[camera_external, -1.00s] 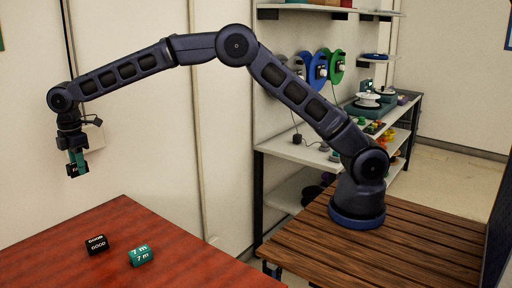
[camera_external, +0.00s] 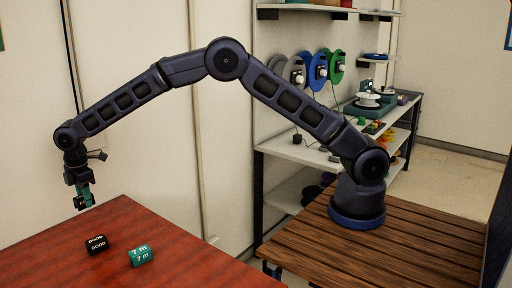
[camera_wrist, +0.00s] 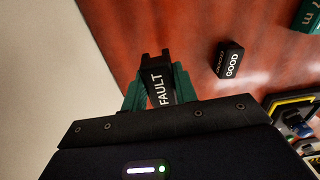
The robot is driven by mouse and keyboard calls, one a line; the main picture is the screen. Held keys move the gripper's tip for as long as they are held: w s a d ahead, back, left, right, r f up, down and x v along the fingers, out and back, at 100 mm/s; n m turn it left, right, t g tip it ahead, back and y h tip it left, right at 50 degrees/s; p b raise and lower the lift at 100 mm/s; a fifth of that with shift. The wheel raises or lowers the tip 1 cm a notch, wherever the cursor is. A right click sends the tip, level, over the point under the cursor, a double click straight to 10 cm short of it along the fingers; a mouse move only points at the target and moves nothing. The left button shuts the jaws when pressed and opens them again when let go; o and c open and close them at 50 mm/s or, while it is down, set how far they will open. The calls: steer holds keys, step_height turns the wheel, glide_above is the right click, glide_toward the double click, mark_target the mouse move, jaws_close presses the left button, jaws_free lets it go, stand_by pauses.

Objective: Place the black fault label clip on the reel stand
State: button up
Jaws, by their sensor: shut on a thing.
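My gripper (camera_external: 84,198) is shut on the black fault label clip (camera_wrist: 157,85), which shows the white word FAULT between the green fingers in the wrist view. In the external view the gripper hangs fingers-down near the left back edge of the red-brown table (camera_external: 160,270), and the clip is small and partly hidden there. I cannot tell for sure which thing is the reel stand; grey, blue (camera_external: 317,72) and green reels stand upright in a row above the shelf at the back.
A black GOOD clip (camera_external: 96,245) and a teal 7 m clip (camera_external: 140,255) lie on the table. A white reel (camera_external: 367,99) sits on a teal device on the back shelf (camera_external: 298,152). Yellow-edged black objects (camera_wrist: 297,115) show at the wrist view's right edge. Much of the tabletop is bare.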

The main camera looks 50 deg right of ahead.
mark_target(92, 228)
steer(key=shift+f, duration=4.1)
steer(key=shift+f, duration=0.1)
steer(key=o, duration=0.9)
steer(key=shift+f, duration=0.1)
steer(key=shift+o, duration=0.2)
steer(key=r, duration=1)
steer(key=shift+a+r, duration=0.4)
